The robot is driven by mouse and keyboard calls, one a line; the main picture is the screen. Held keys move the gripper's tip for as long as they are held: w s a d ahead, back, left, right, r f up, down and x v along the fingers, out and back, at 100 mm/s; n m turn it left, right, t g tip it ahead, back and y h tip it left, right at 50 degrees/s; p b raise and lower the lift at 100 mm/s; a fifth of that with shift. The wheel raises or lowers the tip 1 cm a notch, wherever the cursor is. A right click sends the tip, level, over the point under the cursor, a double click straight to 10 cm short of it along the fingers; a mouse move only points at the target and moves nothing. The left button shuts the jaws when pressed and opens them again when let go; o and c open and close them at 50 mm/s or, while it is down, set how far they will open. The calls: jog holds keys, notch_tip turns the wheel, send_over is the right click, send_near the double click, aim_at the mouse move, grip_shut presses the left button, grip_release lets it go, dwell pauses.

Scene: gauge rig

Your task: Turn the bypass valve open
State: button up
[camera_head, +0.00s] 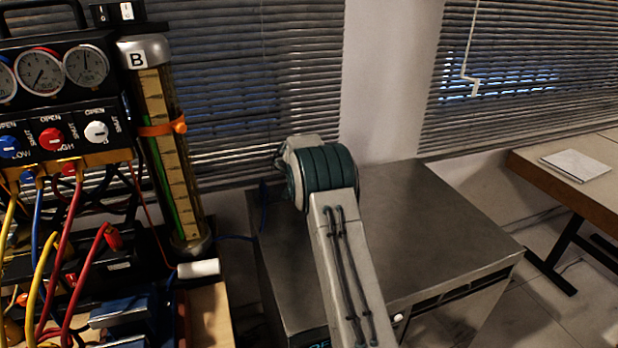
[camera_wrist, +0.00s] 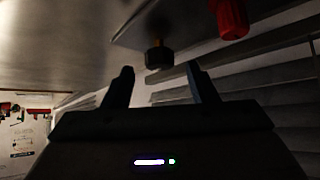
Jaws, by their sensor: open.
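In the wrist view my gripper (camera_wrist: 160,72) is open, with nothing between its two dark fingers. A dark knob-like fitting with a brass-coloured part (camera_wrist: 158,56) shows just beyond the gap between the fingertips; I see no contact. No label shows there, so I cannot tell whether it is the bypass valve. In the head view the gauge panel has a blue knob (camera_head: 9,147), a red knob (camera_head: 51,139) and a white knob (camera_head: 96,131), with OPEN and SHUT markings. My gripper is not visible in the head view.
A red fitting (camera_wrist: 231,18) hangs right of the dark fitting. In the head view a cylinder marked B (camera_head: 165,150) stands beside the gauges (camera_head: 86,66), with coloured hoses (camera_head: 72,235) below. A grey metal cabinet (camera_head: 430,225) lies beneath my arm. A wooden table (camera_head: 560,165) stands right.

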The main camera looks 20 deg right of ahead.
jog(key=shift+x, duration=1.2)
